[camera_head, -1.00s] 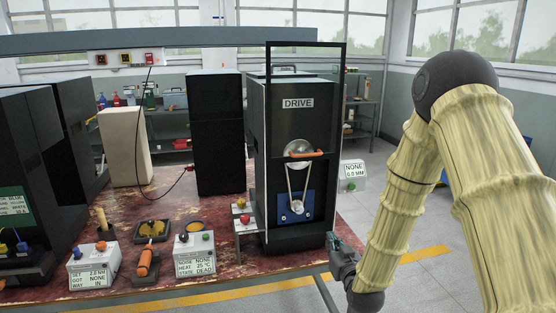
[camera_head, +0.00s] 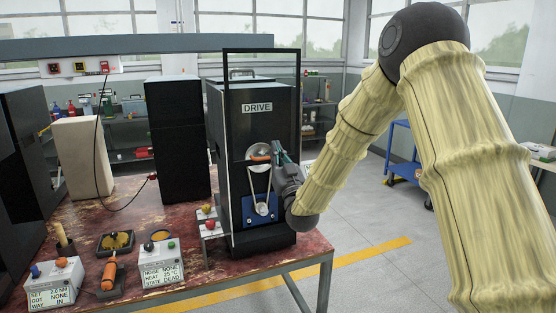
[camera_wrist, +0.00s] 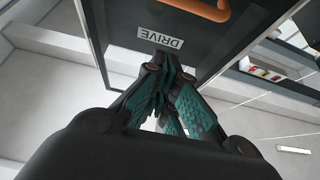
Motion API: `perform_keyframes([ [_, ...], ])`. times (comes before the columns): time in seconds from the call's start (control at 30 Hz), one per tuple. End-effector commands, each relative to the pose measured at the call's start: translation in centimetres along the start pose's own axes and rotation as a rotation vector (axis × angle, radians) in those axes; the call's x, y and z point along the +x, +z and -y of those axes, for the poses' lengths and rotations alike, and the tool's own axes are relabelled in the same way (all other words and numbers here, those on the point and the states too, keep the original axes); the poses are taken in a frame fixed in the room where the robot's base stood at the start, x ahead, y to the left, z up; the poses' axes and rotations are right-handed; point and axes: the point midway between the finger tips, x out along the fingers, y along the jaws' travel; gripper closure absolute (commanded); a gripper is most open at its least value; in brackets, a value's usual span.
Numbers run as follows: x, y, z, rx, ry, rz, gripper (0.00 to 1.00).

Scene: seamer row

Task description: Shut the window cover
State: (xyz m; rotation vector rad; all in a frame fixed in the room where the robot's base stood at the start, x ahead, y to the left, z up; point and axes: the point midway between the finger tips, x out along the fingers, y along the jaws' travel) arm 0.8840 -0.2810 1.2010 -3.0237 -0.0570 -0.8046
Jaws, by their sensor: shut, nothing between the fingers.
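The black DRIVE cabinet (camera_head: 228,108) stands on the bench with its front opening showing a disc and belt. A tall dark frame (camera_head: 262,50) rises above its top; it looks like the window cover in raised position, but its lower edge is hard to make out. An orange handle (camera_head: 260,158) crosses the disc below the DRIVE label; it also shows at the top of the wrist view (camera_wrist: 203,8). My gripper (camera_head: 281,151) is in front of the cabinet, just right of the handle, and covers its right end. The teal fingers (camera_wrist: 166,70) are together and empty.
A small box with red and yellow knobs (camera_head: 209,226) stands left of the cabinet. Control boxes (camera_head: 162,262) and a tall black cabinet (camera_head: 178,140) are further left. The floor right of the bench is open, with a blue cart (camera_head: 405,170) beyond.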

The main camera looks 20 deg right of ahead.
Motion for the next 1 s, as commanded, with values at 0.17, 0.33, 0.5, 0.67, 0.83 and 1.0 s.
perform_keyframes([
  [0.17,3.0,-0.2,-0.2,-0.001,0.002,-0.001,1.00],
  [0.33,3.3,1.3,-0.3,-0.001,0.003,0.004,1.00],
  [0.5,2.8,2.7,-0.3,-0.001,0.004,0.003,1.00],
  [0.67,2.5,3.5,-0.3,-0.002,0.004,0.001,1.00],
  [0.83,2.4,3.8,-0.3,-0.002,0.004,0.001,1.00],
  [1.0,2.4,3.8,-0.4,-0.002,0.004,0.001,1.00],
])
